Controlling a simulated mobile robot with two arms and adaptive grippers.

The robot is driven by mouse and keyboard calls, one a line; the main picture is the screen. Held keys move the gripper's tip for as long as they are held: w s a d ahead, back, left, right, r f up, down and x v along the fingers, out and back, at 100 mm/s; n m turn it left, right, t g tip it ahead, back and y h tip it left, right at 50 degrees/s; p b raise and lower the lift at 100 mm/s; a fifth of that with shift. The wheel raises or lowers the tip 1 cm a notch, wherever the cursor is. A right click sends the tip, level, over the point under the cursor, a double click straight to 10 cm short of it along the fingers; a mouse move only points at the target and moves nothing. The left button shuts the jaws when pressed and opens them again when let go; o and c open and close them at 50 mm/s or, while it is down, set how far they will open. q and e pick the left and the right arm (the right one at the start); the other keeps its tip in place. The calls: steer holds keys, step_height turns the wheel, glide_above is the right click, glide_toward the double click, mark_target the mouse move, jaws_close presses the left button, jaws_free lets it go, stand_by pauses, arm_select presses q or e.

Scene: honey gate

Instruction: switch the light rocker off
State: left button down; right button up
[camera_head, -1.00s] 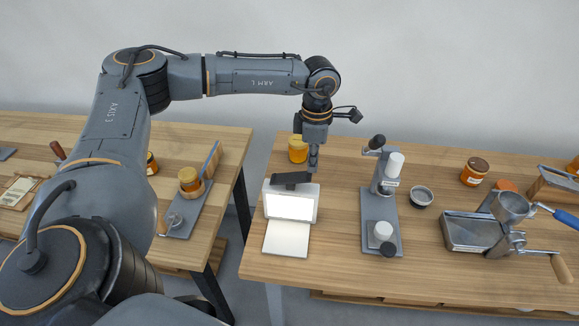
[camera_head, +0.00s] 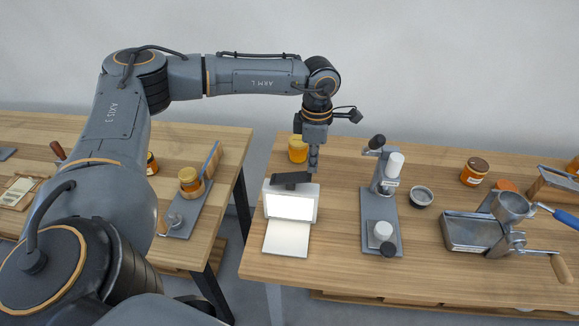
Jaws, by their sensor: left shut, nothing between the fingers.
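The light box (camera_head: 291,206) stands on the middle table, with a bright lit white panel facing front and a white plate (camera_head: 286,239) lying before it. A dark piece (camera_head: 291,179) sits on top of the box. The light rocker itself is too small or hidden to make out. My left gripper (camera_head: 313,168) points down, shut and empty, just behind the top right of the light box. I cannot tell whether its tips touch the box. My right gripper is not in view.
A honey jar (camera_head: 298,149) stands just left of my left gripper. A lever press (camera_head: 383,200) stands to the right, with a small dark-rimmed cup (camera_head: 421,196) beside it. A metal grinder (camera_head: 489,228) is farther right. A gap separates the left table (camera_head: 226,172).

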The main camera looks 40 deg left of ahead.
arm_select(q)
steer(key=shift+f, duration=0.15)
steer(key=shift+f+b, duration=1.45)
steer(key=shift+f, duration=0.45)
steer(key=shift+r, duration=0.3)
steer(key=shift+w+d, duration=1.55)
steer(key=shift+d, duration=1)
step_height(320, 180, up, 9)
steer(key=p, duration=0.4)
steer(key=shift+f+p, duration=0.15)
steer(key=shift+p, duration=0.15)
steer(key=shift+f, duration=0.1)
